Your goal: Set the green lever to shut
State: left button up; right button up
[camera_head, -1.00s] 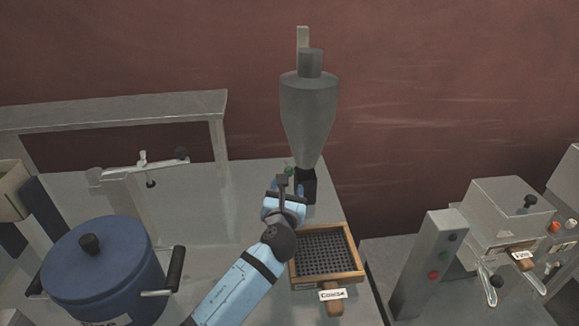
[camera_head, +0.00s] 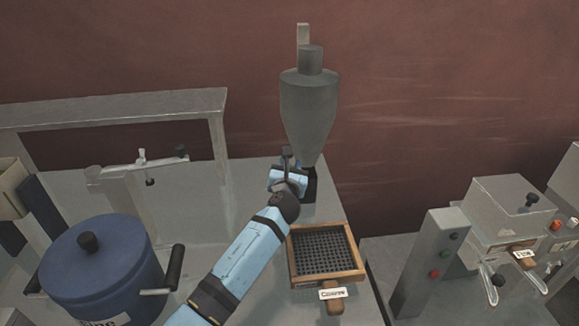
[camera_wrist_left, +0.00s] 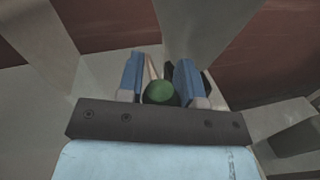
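The green lever's round knob (camera_wrist_left: 160,92) shows in the left wrist view, between the two blue fingers of my left gripper (camera_wrist_left: 160,80). The fingers stand apart on either side of the knob, with what looks like a small gap at each side. In the head view my left gripper (camera_head: 287,172) is in front of the lower end of the grey powder filler (camera_head: 309,115) and hides the lever. My right gripper is in neither view.
A wood-framed sieve (camera_head: 353,270) with a label lies on the table just right of my left arm. A blue lidded pot (camera_head: 100,262) stands at the left. A grey machine (camera_head: 440,255) stands at the right. A metal shelf frame (camera_head: 110,112) stands behind the pot.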

pick_arm(q)
grip_shut()
jog(key=shift+s+f, duration=0.15)
jog(key=shift+f, duration=0.3)
jog(key=shift+s+f, duration=0.2)
jog(key=shift+f, duration=0.95)
jog(key=shift+s+f, duration=0.15)
jog(key=shift+f, duration=0.95)
jog(key=shift+r, duration=0.15)
jog(key=o, duration=0.5)
grip_release()
jog(key=shift+w+d, duration=0.1)
jog(key=shift+w, duration=0.05)
